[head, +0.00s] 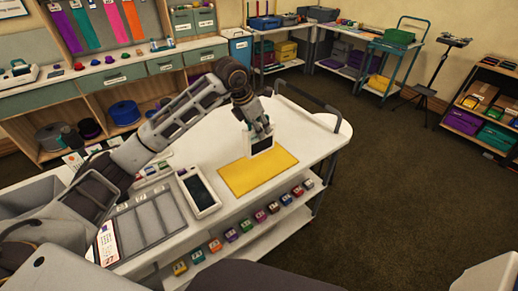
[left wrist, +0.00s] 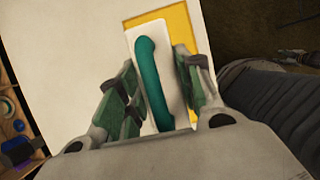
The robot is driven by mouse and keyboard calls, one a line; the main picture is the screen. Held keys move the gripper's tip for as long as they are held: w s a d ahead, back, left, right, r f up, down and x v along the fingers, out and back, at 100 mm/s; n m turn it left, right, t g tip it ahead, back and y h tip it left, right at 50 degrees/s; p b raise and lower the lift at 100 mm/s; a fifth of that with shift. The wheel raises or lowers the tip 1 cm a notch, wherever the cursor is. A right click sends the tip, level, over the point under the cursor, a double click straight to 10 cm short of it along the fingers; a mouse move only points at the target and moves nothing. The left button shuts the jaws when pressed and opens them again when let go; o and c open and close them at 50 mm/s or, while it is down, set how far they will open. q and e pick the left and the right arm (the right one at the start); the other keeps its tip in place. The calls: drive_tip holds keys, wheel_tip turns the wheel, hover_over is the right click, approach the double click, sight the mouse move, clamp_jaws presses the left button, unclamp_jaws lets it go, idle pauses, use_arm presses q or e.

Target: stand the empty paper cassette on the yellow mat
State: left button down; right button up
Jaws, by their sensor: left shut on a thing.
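The paper cassette (head: 261,146) is a small white upright panel with a dark face in the head view. In the left wrist view the white cassette (left wrist: 177,38) has a teal handle (left wrist: 154,85). My left gripper (head: 262,128) is shut on it from above; the fingers lie on either side of the handle in the left wrist view (left wrist: 160,85). The yellow mat (head: 255,178) lies flat on the white cart top. The cassette is upright at the mat's far edge; I cannot tell whether its bottom touches the mat. My right gripper is not in view.
A white device with a dark screen (head: 200,192) lies left of the mat, beside a grey compartmented tray (head: 147,222). Several small coloured blocks (head: 260,215) line the cart's lower shelf. The white cart top (head: 312,135) is clear right of the mat.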

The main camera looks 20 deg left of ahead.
sight(253, 147)
use_arm(q)
drive_tip(key=shift+f, duration=1.95)
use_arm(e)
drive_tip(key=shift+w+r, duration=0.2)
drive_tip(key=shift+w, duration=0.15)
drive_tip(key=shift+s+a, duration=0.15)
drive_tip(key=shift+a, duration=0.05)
